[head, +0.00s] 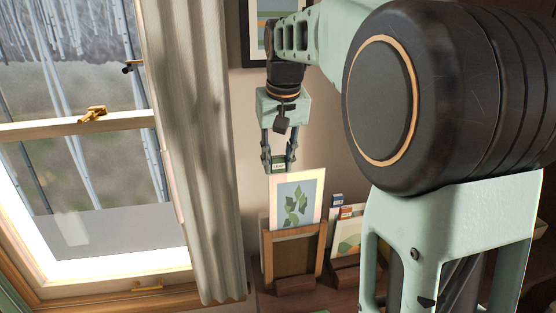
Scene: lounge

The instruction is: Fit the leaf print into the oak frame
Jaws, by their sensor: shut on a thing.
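The leaf print (297,204), a pale sheet with green leaves on a blue-grey ground, stands nearly upright above the oak frame.
A wooden holder (343,275) with other prints (347,238) and coloured tabs stands close to the right of the frame. A curtain (190,130) and a window (80,130) are at the left. A dark-framed picture (262,35) hangs on the wall above. My arm covers the right side.

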